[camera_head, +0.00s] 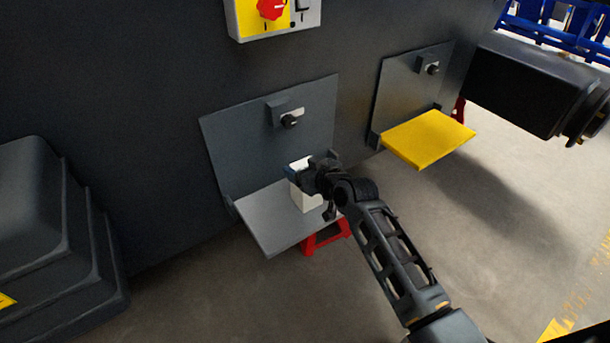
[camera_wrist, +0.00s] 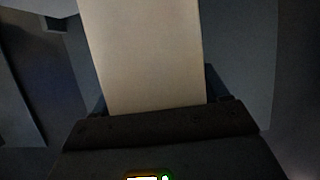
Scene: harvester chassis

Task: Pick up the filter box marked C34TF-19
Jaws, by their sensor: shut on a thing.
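A white filter box (camera_head: 307,198) stands upright on the grey fold-down shelf (camera_head: 262,222) in the head view, partly hidden behind my gripper. No marking on it can be read. My gripper (camera_head: 312,178) is at the box's upper part, shut on it. In the wrist view the box (camera_wrist: 145,55) fills the middle as a plain pale face, with my gripper (camera_wrist: 160,112) at its lower end. I cannot tell whether the box still touches the shelf.
A grey back plate with a black knob (camera_head: 289,121) rises behind the shelf. A yellow shelf (camera_head: 428,138) juts out to the right. A red stand (camera_head: 326,237) is below the grey shelf. A control panel (camera_head: 272,18) is above. Open floor lies at the right.

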